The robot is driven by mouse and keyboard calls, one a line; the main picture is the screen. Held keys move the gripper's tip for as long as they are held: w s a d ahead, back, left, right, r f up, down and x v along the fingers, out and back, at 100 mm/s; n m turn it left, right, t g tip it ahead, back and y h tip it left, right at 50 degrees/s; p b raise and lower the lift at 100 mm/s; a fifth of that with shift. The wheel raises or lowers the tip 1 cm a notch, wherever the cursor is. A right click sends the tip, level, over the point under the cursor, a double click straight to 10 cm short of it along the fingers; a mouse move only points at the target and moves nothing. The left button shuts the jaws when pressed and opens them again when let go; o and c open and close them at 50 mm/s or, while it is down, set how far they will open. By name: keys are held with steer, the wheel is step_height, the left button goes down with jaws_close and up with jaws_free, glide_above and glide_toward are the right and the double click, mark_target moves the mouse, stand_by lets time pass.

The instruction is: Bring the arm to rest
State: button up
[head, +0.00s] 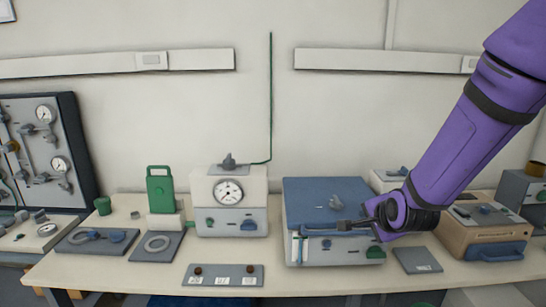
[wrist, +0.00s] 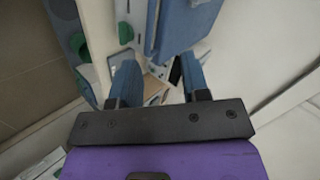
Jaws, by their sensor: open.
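My purple arm comes in from the upper right in the head view. My gripper (head: 340,226) is in front of the blue-topped furnace (head: 325,190), at about the height of its top front edge. Whether it touches the furnace cannot be told. In the wrist view my gripper (wrist: 158,75) shows two blue fingers spread apart, with nothing held between them. The blue furnace part (wrist: 185,25) lies just beyond the fingers in that view.
A white furnace with a dial (head: 228,190), a green device (head: 160,190) and a tan box (head: 480,235) stand on the bench. A grey plate (head: 416,260) and a small panel (head: 223,275) lie near the front edge. A gauge panel (head: 45,145) stands at left.

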steer(key=s+d+r+n+g, duration=0.2)
steer(key=s+r+n, duration=0.5)
steer(key=s, duration=0.6)
steer(key=s+d+r+n+g, duration=0.2)
steer(key=s+r+n, duration=0.4)
steer(key=s+r, duration=0.6)
steer(key=shift+s+d+n+h, duration=0.3)
steer(key=shift+s+d+n, duration=0.1)
steer(key=shift+s+d, duration=0.4)
steer(key=shift+w+d, duration=0.1)
steer(key=shift+w, duration=0.1)
